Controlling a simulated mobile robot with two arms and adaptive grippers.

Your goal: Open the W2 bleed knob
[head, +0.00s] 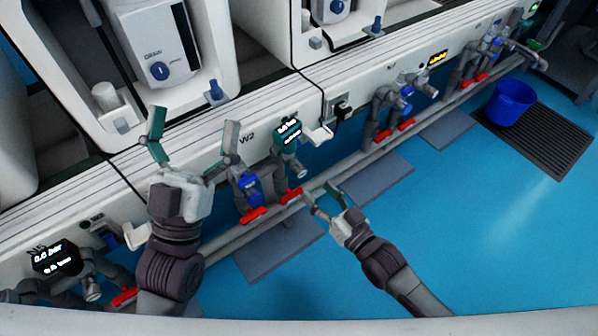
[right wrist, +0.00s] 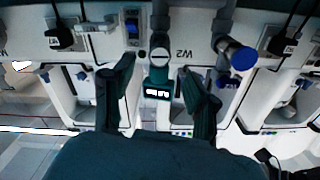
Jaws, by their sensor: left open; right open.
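The W2 label is on the white panel in the head view. Right of it is a teal gauge (head: 288,133) with a lit display, and a small grey knob (head: 297,171) sits below it. A blue knob (head: 248,182) is lower left, with red handles (head: 254,214) beneath. I cannot tell for sure which is the bleed knob. My right gripper (head: 320,195) is open and empty, right of the red handles. In the right wrist view the gauge (right wrist: 157,91) and a round grey knob face (right wrist: 160,54) appear between its fingers. My left gripper (head: 194,128) is open and empty, left of W2.
A grey horizontal pipe (head: 352,162) runs along below the panel. Another station with red handles (head: 382,135) stands to the right. A blue bucket (head: 509,102) is on a dark floor grate. The blue floor (head: 450,210) at right is clear.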

